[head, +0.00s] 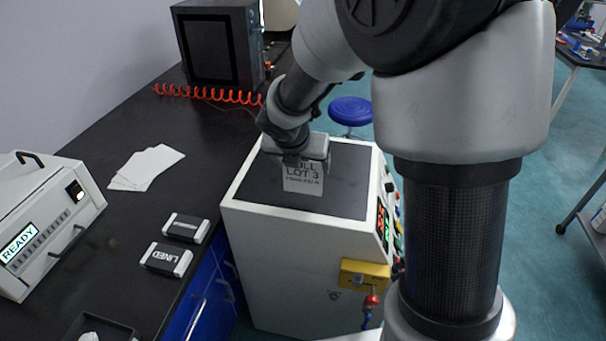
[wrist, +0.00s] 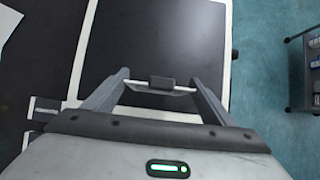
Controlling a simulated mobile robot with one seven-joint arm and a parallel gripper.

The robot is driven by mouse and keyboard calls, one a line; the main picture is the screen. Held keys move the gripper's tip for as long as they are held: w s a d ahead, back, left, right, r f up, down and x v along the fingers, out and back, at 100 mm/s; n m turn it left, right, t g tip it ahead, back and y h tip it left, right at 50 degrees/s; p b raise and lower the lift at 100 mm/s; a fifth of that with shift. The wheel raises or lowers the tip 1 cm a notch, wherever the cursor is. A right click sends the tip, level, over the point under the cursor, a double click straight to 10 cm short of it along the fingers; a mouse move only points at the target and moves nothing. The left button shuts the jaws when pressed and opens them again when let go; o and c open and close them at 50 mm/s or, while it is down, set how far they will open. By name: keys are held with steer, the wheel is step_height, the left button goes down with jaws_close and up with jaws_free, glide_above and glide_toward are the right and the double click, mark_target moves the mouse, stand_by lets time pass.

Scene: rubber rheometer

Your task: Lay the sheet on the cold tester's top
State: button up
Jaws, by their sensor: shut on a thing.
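A pale sheet (head: 303,180) printed with "LOT 3" hangs upright from my gripper (head: 302,163). Its upper print is partly covered by the gripper. My gripper is shut on it, above the dark flat top (head: 262,186) of a white tester (head: 290,255). I cannot tell whether the sheet's lower edge touches that top. In the wrist view the sheet (wrist: 150,89) shows as a thin pale strip with a dark block (wrist: 162,83) at it, between the fingers of my gripper (wrist: 161,86). The tester's top (wrist: 175,40) lies beyond. Its side has red and green displays (head: 382,222).
Left of the tester, a black bench (head: 110,215) holds white papers (head: 146,167), two dark-and-white blocks (head: 167,259), one marked "LINED", and a white device (head: 40,225) reading "READY". A dark cabinet (head: 215,45) and red coiled hose (head: 205,93) stand behind. A blue stool (head: 350,110) is beyond the tester.

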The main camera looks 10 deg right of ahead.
mark_target(303, 174)
steer(key=shift+f, duration=1.05)
steer(key=shift+f+b, duration=0.3)
steer(key=shift+b, duration=0.15)
steer(key=o, duration=1)
steer(key=shift+r, duration=0.1)
